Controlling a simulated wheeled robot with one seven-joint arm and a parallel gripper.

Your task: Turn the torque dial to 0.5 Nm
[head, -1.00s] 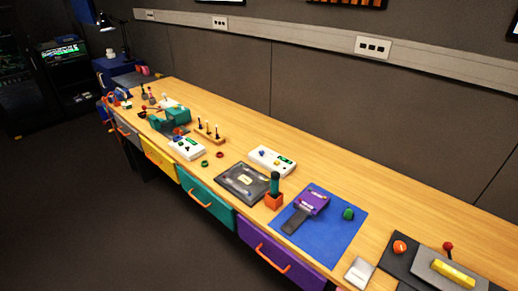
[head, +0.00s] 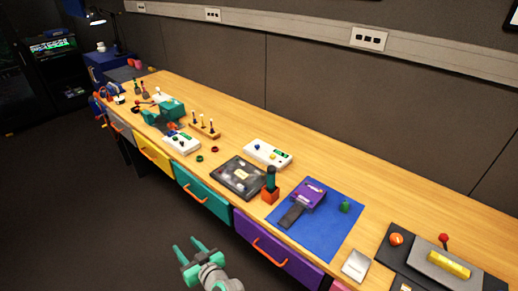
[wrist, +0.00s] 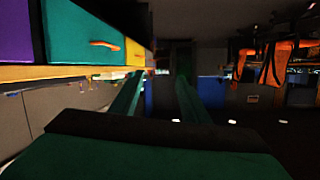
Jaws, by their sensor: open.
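My gripper (head: 189,247) is open and empty. It is in front of the bench, beside the purple and teal drawers, apart from everything on the top. In the wrist view its two green fingers (wrist: 157,92) stand apart with nothing between them. I cannot tell which carries the torque dial, and no reading is legible.
A blue mat (head: 318,240) holds a purple device (head: 308,195) and a green piece (head: 345,206). A dark tray (head: 238,178) and an orange-based stick (head: 270,187) stand beside it. Drawers with protruding handles (head: 268,253) line the front. The floor before the bench is clear.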

